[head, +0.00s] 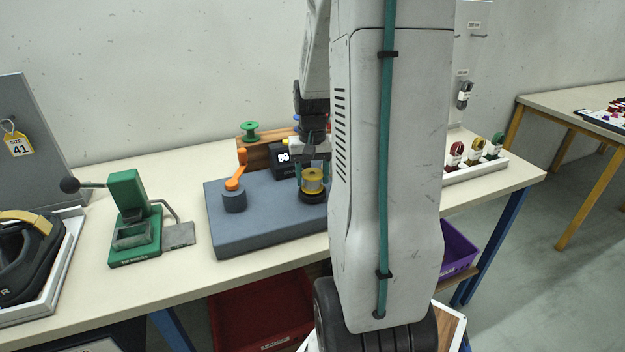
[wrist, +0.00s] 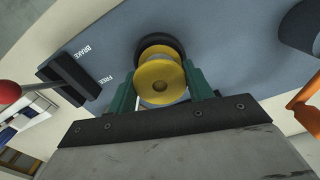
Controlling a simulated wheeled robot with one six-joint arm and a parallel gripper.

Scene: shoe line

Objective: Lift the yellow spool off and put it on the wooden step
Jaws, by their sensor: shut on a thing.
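The yellow spool (head: 312,182) is at the black round seat (head: 312,197) on the blue-grey machine base (head: 265,228). My gripper (head: 312,170) points down over it, with its green fingers on both sides of the spool. In the wrist view the spool (wrist: 160,79) sits between the two fingers (wrist: 160,92), with the black seat (wrist: 163,42) just behind it. I cannot tell whether there is a gap between spool and seat. The wooden step (head: 262,153) stands behind the base, partly hidden by my arm. A green spool (head: 250,133) is on its left part.
An orange crank (head: 237,170) stands left of the yellow spool, and a black display reading 80 (head: 283,158) behind it. A green press (head: 134,215) stands farther left. A white rack with several coloured spools (head: 477,170) is at the right. My arm hides the table's middle right.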

